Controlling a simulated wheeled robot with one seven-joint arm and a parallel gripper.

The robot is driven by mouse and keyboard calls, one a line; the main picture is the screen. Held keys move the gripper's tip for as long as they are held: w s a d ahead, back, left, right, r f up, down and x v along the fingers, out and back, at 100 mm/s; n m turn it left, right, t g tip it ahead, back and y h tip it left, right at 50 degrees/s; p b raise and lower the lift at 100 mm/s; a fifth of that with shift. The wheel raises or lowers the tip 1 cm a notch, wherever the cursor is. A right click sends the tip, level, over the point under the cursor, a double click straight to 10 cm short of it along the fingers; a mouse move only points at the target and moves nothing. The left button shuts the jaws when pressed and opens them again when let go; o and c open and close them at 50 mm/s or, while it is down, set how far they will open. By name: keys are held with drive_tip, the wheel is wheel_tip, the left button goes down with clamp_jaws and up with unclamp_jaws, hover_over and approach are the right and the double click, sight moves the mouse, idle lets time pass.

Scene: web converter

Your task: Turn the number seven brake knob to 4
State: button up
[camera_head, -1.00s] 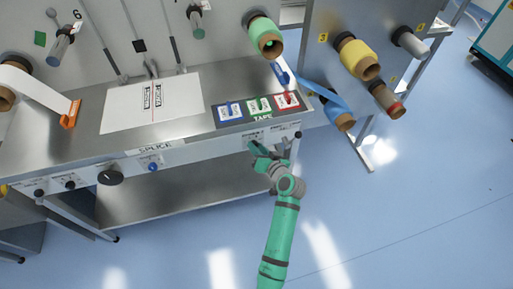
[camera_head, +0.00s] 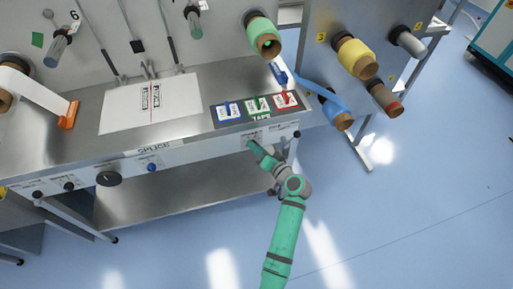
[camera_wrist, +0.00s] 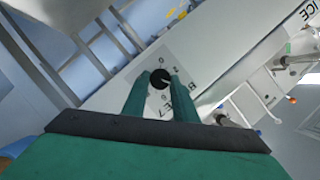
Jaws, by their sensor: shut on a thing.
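The number seven brake knob (camera_wrist: 160,79) is a round black dial with a light pointer line, on a pale label plate with "BRAKE 7" lettering in the wrist view. My gripper (camera_wrist: 159,88) has its two green fingers on either side of the knob, shut on it. In the head view my gripper (camera_head: 250,145) reaches the front panel below the right end of the steel table, and it hides the knob there. The pointer's exact number cannot be read.
The steel table (camera_head: 190,135) carries a white splice sheet (camera_head: 125,110) and a tape tray with blue, green and red labels (camera_head: 240,122). Another black knob (camera_head: 109,176) and a blue button (camera_head: 152,167) are further left on the panel. Open floor lies at the right.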

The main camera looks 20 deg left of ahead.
drive_tip(key=o, duration=1)
drive_tip(key=shift+o, duration=0.2)
drive_tip(key=v, duration=1.1)
drive_tip(key=shift+f, duration=0.1)
